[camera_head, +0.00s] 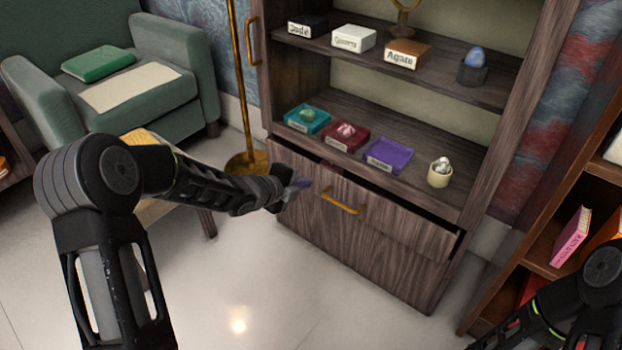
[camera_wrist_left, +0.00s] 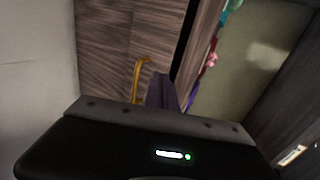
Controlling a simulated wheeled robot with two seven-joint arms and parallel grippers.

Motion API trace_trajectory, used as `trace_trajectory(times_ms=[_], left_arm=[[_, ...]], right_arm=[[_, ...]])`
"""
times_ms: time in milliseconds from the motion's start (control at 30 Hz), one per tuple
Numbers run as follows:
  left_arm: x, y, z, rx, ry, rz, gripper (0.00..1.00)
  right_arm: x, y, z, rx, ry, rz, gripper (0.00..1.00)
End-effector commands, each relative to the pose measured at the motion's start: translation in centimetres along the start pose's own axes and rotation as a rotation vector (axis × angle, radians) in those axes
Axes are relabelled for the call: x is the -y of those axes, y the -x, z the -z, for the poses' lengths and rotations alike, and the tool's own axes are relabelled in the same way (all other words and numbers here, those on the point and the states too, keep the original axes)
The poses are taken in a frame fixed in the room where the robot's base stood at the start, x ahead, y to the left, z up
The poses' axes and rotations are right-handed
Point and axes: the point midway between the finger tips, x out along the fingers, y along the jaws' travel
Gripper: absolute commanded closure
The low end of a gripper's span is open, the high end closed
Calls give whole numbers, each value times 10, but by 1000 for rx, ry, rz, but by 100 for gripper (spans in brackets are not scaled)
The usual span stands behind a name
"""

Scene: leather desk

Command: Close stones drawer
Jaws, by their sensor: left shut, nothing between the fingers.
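The stones drawer (camera_head: 391,220) is the wooden drawer below the cabinet's lower shelf in the head view. It stands partly open, with a dark gap along its top edge. Its brass handle (camera_head: 343,200) is at the middle of its front and also shows in the left wrist view (camera_wrist_left: 139,77). My left gripper (camera_head: 301,184) is shut and empty in front of the drawer front, left of the handle; I cannot tell whether it touches the wood. Its fingers show in the left wrist view (camera_wrist_left: 162,92). My right arm shows at the bottom right, but its gripper is out of view.
A brass lamp base (camera_head: 247,162) stands left of the cabinet. A bookcase (camera_head: 545,240) is at right. The floor in front is clear.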

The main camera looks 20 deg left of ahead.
Motion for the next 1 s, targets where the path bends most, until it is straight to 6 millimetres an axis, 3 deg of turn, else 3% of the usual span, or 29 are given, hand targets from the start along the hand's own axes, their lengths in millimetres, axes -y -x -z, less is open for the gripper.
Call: trace_trajectory(times_ms=[100, 300, 867, 1000], left_arm=[[3, 25, -1, 2, -1, 0, 100], [1, 45, 0, 0, 0, 0, 100], [0, 47, 0, 0, 0, -1, 100], [0, 54, -10, 18, 8, -6, 100]], right_arm=[[4, 11, 0, 4, 0, 0, 64], [5, 17, -2, 9, 1, 0, 64], [5, 17, -2, 10, 1, 0, 64], [7, 22, -2, 10, 1, 0, 64]])
